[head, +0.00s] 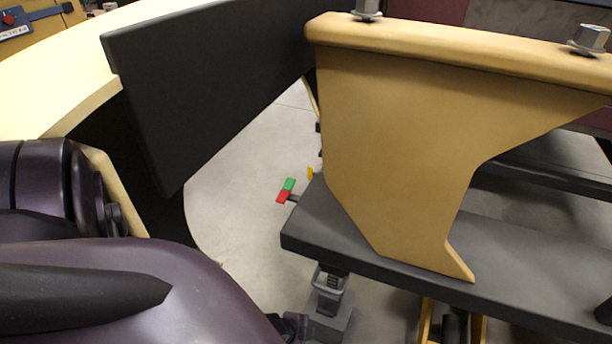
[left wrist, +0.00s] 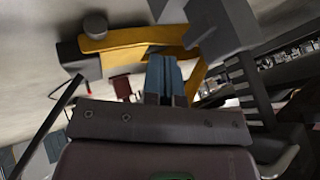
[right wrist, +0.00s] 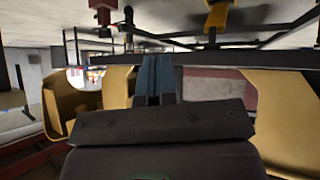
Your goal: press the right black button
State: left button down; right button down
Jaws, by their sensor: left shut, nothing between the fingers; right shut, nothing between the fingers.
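I cannot make out a black button in any view. My left gripper (left wrist: 165,76) shows in the left wrist view as two blue fingers, closed together and empty. Behind them are a yellow bracket and dark machine parts. My right gripper (right wrist: 155,74) shows in the right wrist view, its blue fingers also closed together and empty. Yellow curved panels stand on both sides beyond it. Neither gripper's fingertips can be made out in the head view, where my purple arm fills the lower left.
A tan bracket (head: 400,130) stands on a dark grey bench (head: 330,228) at the right. A dark panel (head: 205,85) stands at the upper left. A red and green piece (head: 286,190) shows beside the bench. A blue panel with a red knob (head: 12,22) sits top left.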

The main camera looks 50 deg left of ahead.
aim_at(326, 309)
pick_arm(q)
jog(key=shift+w+a+f+b, duration=0.3)
jog(key=shift+w+f+b, duration=0.3)
jog(key=shift+w, duration=0.5)
jog(key=shift+w+a+f+b, duration=0.35)
jog(key=shift+w+f, duration=0.35)
jog(key=shift+w, duration=0.35)
jog(key=shift+w+a+f+b, duration=0.25)
jog(key=shift+w+f+b, duration=0.35)
jog(key=shift+w, duration=0.5)
pick_arm(e)
jog(key=shift+w+a+r+n+t, duration=0.15)
jog(key=shift+w+a+n, duration=0.15)
jog(key=shift+w, duration=0.15)
jog(key=shift+w+a+r+n+t, duration=0.1)
jog(key=shift+w+a+n+t, duration=0.05)
jog(key=shift+w+n, duration=0.2)
jog(key=shift+f, duration=0.15)
